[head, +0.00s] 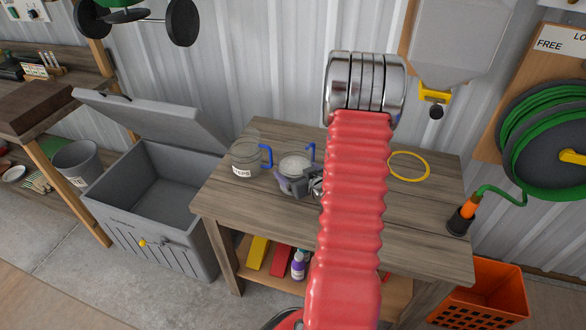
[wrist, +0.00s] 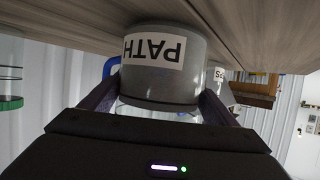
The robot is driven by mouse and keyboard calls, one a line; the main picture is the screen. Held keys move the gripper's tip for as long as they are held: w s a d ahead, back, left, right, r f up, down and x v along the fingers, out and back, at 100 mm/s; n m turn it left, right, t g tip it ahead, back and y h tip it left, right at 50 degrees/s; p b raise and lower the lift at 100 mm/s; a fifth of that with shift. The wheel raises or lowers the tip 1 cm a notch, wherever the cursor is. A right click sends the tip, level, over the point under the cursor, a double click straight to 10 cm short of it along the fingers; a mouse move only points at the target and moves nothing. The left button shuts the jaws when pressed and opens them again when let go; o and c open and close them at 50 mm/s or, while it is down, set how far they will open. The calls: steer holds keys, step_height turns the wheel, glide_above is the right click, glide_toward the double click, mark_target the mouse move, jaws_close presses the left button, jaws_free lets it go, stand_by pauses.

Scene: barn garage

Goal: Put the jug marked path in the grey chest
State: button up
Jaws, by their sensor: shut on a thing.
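The jug marked PATH (wrist: 162,75) is a clear jug with greyish contents and a blue handle. It also shows in the head view (head: 294,163) on the wooden workbench, where it seems to be still standing. My gripper (head: 297,186) is shut on it, with one finger on each side in the wrist view, where the label appears upside down. The grey chest (head: 150,242) stands on the floor left of the bench. Its lid (head: 152,115) is raised and its visible inside is empty. My red arm hides part of the bench.
A second clear jug with a blue handle (head: 245,158) stands left of the held jug, on the chest side. A yellow ring (head: 409,166) lies on the bench (head: 430,225). A hose nozzle holder (head: 460,220) is at its right edge. An orange crate (head: 487,300) stands at lower right.

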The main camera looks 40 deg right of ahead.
mark_target(300, 165)
steer(key=shift+f, duration=0.1)
stand_by(0.3)
steer(key=o, duration=2)
steer(key=shift+f, duration=0.15)
steer(key=shift+s, duration=0.1)
steer(key=v, duration=1.2)
steer(key=shift+c, duration=0.4)
